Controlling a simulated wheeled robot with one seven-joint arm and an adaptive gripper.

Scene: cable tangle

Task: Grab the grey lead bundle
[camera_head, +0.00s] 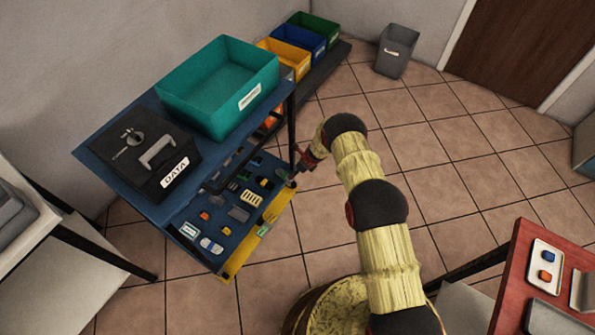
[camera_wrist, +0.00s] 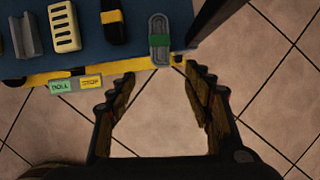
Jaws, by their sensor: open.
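The grey lead bundle (camera_wrist: 159,40) is an oblong coil with a green band around its middle. It lies on the blue lower shelf (camera_wrist: 108,56) at the yellow-edged front, next to a dark post, and shows small in the head view (camera_head: 281,174). My gripper (camera_wrist: 160,75) is open and empty. Its fingers are spread on either side of the bundle's line, just short of its near end, with bare floor showing between them. In the head view my gripper (camera_head: 303,162) is beside the cart's post, partly hidden by my arm.
A black bundle with an orange band (camera_wrist: 112,18) lies left of the grey one, then a cream slotted block (camera_wrist: 64,26) and a grey channel piece (camera_wrist: 26,32). The dark post (camera_wrist: 207,20) stands close on the right. A teal bin (camera_head: 205,105) sits on the shelf above.

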